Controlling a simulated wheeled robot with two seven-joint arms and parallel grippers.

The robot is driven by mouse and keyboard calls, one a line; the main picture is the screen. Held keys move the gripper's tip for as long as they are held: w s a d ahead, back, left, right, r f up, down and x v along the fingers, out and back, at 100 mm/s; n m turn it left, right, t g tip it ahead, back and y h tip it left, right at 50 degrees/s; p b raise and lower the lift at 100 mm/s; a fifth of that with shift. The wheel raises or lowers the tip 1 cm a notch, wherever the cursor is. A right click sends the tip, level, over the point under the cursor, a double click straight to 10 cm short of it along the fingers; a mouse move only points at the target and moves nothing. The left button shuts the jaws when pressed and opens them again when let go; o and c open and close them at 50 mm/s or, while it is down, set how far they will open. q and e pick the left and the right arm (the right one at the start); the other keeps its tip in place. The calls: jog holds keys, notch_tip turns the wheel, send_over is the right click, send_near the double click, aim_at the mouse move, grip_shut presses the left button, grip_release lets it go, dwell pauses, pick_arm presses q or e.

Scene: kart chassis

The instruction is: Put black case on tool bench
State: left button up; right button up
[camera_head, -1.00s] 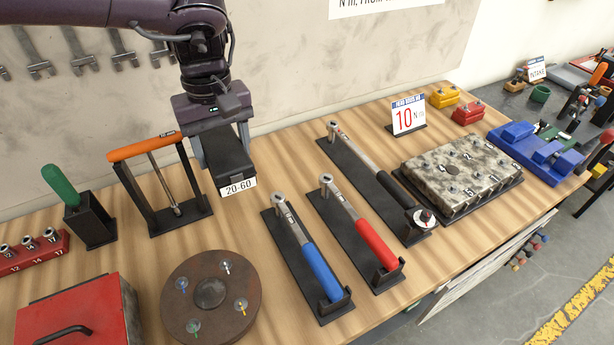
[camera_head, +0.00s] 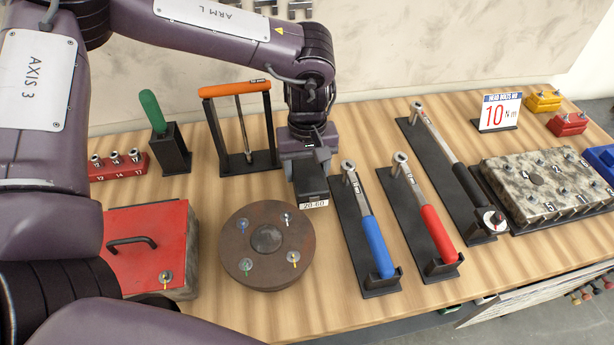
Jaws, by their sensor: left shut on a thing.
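The black case (camera_head: 311,183) is a dark oblong box with a white label reading 20-60 on its front end. My left gripper (camera_head: 308,158) is shut on its rear part from above. The case is at the tool bench (camera_head: 310,270), a wooden top, between the orange-handled frame tool and the blue-handled wrench. I cannot tell whether its underside touches the wood. My right gripper is not in view.
An orange-handled tool in a black stand (camera_head: 237,130) is close left of the case. A blue-handled wrench (camera_head: 373,240) on its holder is close right. A round brown plate (camera_head: 262,270) lies in front. Bare wood is free at the front middle.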

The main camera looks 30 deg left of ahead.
aim_at(307, 167)
pick_arm(q)
jog(key=shift+f, duration=1.65)
jog(key=shift+f, duration=0.1)
jog(key=o, duration=1.5)
notch_tip(307, 167, up, 12)
jog(key=shift+r+b, duration=0.15)
jog(key=shift+b, duration=0.15)
